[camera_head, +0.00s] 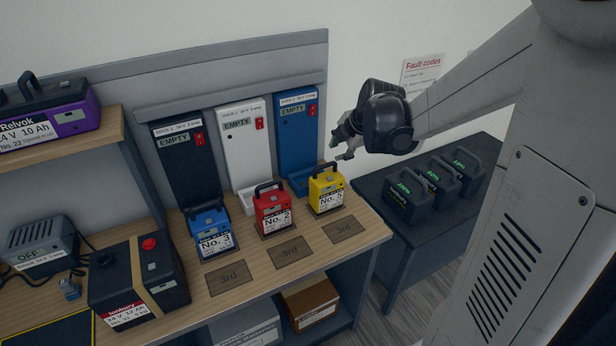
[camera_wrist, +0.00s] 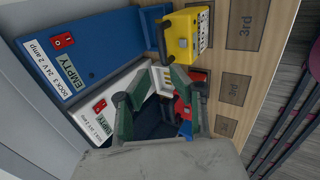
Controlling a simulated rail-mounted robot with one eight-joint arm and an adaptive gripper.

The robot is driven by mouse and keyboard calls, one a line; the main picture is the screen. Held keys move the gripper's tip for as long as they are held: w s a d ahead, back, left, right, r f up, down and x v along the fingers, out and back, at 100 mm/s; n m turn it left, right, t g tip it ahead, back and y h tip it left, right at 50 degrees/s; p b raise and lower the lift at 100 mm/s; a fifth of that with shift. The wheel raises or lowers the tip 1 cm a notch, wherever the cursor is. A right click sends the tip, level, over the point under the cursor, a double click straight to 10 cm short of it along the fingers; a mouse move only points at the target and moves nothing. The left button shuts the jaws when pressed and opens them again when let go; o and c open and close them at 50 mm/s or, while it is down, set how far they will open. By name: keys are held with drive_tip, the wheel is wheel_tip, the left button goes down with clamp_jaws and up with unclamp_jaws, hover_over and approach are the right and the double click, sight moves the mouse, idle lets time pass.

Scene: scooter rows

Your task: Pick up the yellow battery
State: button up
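The yellow battery (camera_head: 325,197), labelled No. 5, stands upright on the wooden bench at the right end of the battery row, in front of the blue dock. Its black handle sticks up on top. In the wrist view the yellow battery (camera_wrist: 179,36) lies just beyond my fingertips. My gripper (camera_head: 344,146) is in the air above and slightly right of the battery, apart from it. In the wrist view my gripper (camera_wrist: 160,84) has its two green-padded fingers spread, with nothing held between them.
A red battery (camera_head: 272,210) and a blue battery (camera_head: 210,232) stand left of the yellow one. Black, white and blue docks (camera_head: 298,135), each marked EMPTY, stand behind. Marked pads (camera_head: 339,230) in front are bare. A dark side table (camera_head: 392,235) holds black batteries.

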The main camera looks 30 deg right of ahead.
sight(326, 165)
drive_tip(key=x, duration=0.5)
drive_tip(key=shift+w+f, duration=0.2)
drive_tip(key=shift+f, duration=0.1)
drive_tip(key=shift+x, duration=3.2)
drive_tip(key=shift+s+f, duration=0.15)
drive_tip(key=shift+s, duration=0.05)
drive_tip(key=shift+c, duration=0.2)
clamp_jaws()
